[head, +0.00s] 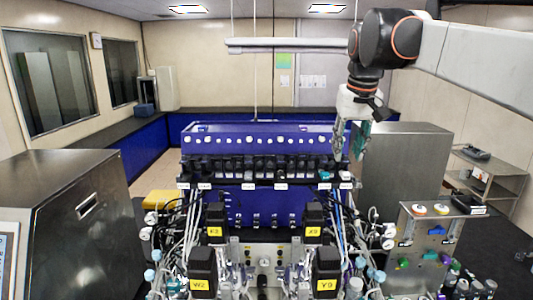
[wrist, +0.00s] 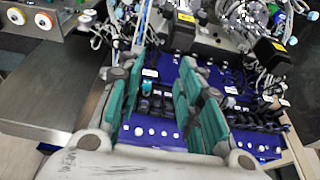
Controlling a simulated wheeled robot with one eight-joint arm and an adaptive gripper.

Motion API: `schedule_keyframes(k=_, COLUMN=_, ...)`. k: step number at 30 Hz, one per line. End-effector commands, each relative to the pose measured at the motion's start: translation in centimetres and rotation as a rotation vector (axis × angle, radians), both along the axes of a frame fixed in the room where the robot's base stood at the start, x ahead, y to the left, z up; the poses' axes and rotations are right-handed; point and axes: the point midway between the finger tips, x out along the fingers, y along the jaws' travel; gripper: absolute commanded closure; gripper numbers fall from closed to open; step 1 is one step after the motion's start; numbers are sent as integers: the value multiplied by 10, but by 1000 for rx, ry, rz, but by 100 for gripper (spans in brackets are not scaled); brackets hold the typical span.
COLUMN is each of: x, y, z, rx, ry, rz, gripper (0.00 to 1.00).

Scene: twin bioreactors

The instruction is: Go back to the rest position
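My gripper (head: 348,153) hangs from my arm on the right side of the head view, pointing down. It is in front of the right end of the blue bioreactor unit (head: 232,208) as seen in that view. In the wrist view my gripper (wrist: 160,68) shows two grey fingers with teal pads, spread apart. Nothing is held between them; the blue unit (wrist: 152,134) with its row of dark fittings shows beyond and between the fingers.
A steel cabinet (head: 405,170) stands right of the blue unit, another (head: 62,215) at the left. Black pump heads (head: 327,268), tubes and cables crowd the front. A small steel box with knobs (head: 428,238) stands at the right. Open air surrounds my gripper above the equipment.

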Motion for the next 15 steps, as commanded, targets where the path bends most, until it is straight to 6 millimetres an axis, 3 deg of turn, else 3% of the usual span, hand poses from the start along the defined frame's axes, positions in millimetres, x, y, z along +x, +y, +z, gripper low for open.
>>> schedule_keyframes(k=8, x=-71, y=0, z=-31, rx=0, ry=-80, rz=0, gripper=67)
schedule_keyframes(k=15, x=-145, y=0, z=-82, rx=0, ry=-165, rz=0, gripper=67)
